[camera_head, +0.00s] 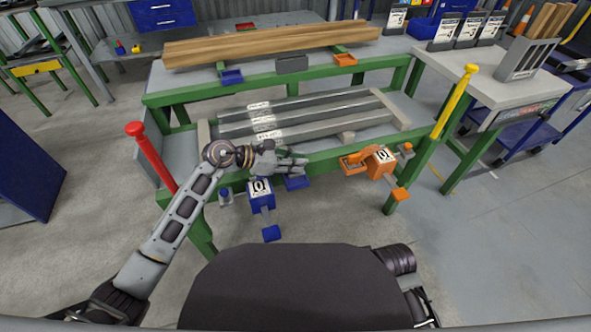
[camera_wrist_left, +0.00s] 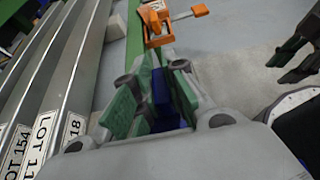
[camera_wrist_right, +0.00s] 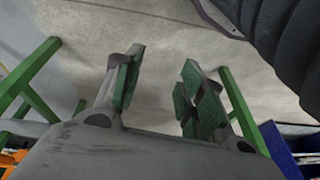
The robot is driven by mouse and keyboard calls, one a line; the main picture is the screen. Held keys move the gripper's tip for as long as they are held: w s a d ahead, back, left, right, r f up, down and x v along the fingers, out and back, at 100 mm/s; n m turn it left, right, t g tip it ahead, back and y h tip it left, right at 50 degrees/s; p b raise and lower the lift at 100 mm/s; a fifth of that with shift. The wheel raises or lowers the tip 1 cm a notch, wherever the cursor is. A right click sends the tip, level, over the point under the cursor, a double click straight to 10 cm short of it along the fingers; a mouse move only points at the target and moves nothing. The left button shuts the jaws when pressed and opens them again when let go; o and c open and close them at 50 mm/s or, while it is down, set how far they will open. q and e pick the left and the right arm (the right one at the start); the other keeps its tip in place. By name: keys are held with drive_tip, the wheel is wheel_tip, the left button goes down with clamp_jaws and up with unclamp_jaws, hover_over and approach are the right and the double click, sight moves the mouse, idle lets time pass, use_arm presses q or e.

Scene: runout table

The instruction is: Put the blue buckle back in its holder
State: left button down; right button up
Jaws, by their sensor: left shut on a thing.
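My left gripper (camera_head: 301,165) reaches in from the left to the front edge of the green-framed table. In the left wrist view its green-padded fingers (camera_wrist_left: 154,84) are shut on a dark blue piece, which I take for the blue buckle (camera_wrist_left: 161,92). In the head view a blue part (camera_head: 297,183) shows just under the fingers. My right gripper (camera_wrist_right: 158,88) is open and empty above the floor.
An orange labelled box (camera_head: 382,161) with an orange part beside it is at the table front, further right. Grey bars (camera_head: 300,118) lie on the table behind the gripper. A red post (camera_head: 151,157) and a yellow post (camera_head: 455,100) stand at the sides.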

use_arm(q)
drive_tip(key=shift+f, duration=0.25)
wheel_tip(320, 180, down, 3)
drive_tip(key=shift+r+b, duration=0.2)
drive_tip(key=shift+b, duration=0.25)
drive_tip(key=shift+f, duration=0.4)
use_arm(e)
drive_tip(key=shift+a+r, duration=0.1)
drive_tip(key=shift+r, duration=0.55)
use_arm(q)
drive_tip(key=c, duration=1.5)
unclamp_jaws()
use_arm(e)
drive_tip(key=shift+r, duration=0.1)
use_arm(q)
drive_tip(key=shift+o, duration=0.2)
use_arm(e)
drive_tip(key=shift+r, duration=0.1)
